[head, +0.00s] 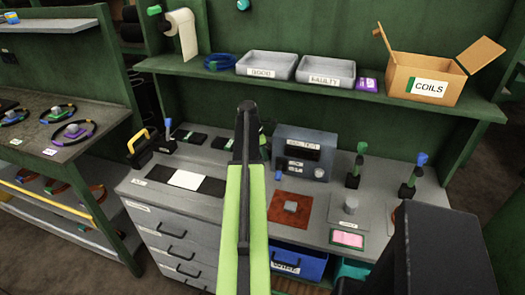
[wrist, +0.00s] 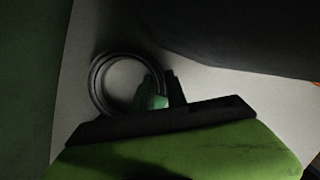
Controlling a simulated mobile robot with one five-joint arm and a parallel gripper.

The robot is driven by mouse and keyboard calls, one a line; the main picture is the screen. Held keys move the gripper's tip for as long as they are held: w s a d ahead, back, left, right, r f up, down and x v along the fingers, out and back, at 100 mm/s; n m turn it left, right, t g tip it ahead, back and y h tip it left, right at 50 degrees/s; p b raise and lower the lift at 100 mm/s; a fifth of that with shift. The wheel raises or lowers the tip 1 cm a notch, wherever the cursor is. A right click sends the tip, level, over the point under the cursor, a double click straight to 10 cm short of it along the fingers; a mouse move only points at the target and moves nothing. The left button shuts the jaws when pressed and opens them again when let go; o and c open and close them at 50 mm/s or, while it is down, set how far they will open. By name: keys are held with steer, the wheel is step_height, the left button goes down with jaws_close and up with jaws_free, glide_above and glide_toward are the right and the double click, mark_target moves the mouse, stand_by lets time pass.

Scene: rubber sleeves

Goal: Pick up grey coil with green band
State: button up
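The grey coil with the green band (wrist: 97,72) shows in the wrist view as a dark grey ring on a light grey surface. Its bright green band (wrist: 154,92) sits at the ring's lower right, just above the black edge of my gripper. I cannot tell whether they touch. My gripper (head: 248,112) in the head view reaches over the back of the workbench, left of the grey tester box. Its green and black part (wrist: 160,122) fills the bottom of the wrist view. A second jaw is not clear, so its opening cannot be judged. The coil is not visible in the head view.
The grey tester box (head: 303,153) and brown mat (head: 290,213) are right of my arm on the workbench (head: 215,160). A shelf above holds two grey trays (head: 266,66) (head: 325,71) and a carton marked COILS (head: 425,80). A dark shape (wrist: 235,40) borders the coil's surface.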

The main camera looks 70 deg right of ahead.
jaws_close()
stand_by(1.1)
steer(key=shift+a+r+p, duration=0.15)
steer(key=shift+r+p, duration=0.35)
steer(key=shift+p, duration=0.05)
step_height(320, 180, up, 7)
steer(key=p, duration=0.6)
steer(key=shift+a+p, duration=0.1)
steer(key=shift+p, duration=0.3)
steer(key=s+a, duration=0.1)
steer(key=a, duration=1.8)
steer(key=shift+a+f+b, duration=0.25)
steer(key=shift+f+b, duration=0.05)
steer(key=shift+f, duration=0.1)
